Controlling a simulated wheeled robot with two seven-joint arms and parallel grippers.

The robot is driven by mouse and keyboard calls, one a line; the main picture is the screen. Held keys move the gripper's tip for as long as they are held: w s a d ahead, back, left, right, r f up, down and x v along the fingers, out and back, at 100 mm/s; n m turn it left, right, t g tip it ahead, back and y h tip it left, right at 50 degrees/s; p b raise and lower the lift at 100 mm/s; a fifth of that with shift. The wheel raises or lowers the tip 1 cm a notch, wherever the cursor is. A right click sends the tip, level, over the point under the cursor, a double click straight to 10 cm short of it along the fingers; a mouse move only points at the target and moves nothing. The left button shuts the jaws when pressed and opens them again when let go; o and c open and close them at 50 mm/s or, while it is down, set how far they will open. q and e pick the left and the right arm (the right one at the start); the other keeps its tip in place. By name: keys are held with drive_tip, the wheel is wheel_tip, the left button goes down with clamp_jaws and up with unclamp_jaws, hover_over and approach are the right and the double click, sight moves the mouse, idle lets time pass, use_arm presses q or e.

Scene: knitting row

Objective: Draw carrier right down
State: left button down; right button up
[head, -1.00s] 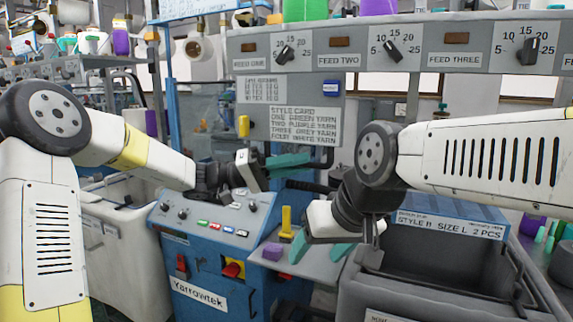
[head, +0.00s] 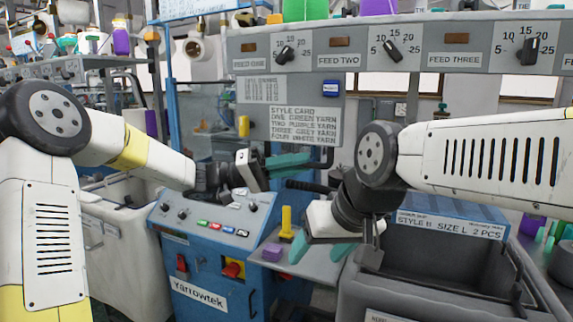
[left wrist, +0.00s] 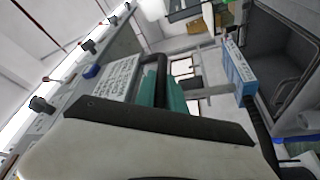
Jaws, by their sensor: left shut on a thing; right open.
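My left gripper (head: 290,162) is the higher one, in front of the knitting machine just below the style card. Its teal fingers are closed, and they show side by side in the left wrist view (left wrist: 170,95). A dark bar, seemingly the carrier handle (left wrist: 161,75), runs along the fingers there; in the head view a black bar (head: 312,187) shows just below and right of them. The exact grip is hidden. My right gripper (head: 320,252) is lower, its teal fingers apart and empty, over the small grey shelf's right edge.
A blue Yarrowtek control console (head: 205,235) stands below my left gripper. The grey shelf (head: 305,268) holds a purple block (head: 272,252) and a yellow upright piece (head: 287,222). Feed dials (head: 392,50) line the upper panel.

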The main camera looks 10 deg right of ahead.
use_arm(q)
drive_tip(key=shift+f, duration=0.15)
wheel_tip(320, 180, down, 40)
drive_tip(key=shift+f, duration=0.2)
idle(1.1)
idle(0.3)
drive_tip(key=c, duration=1.5)
unclamp_jaws()
drive_tip(key=shift+o, duration=0.5)
drive_tip(key=shift+r, duration=0.1)
drive_tip(key=v, duration=0.8)
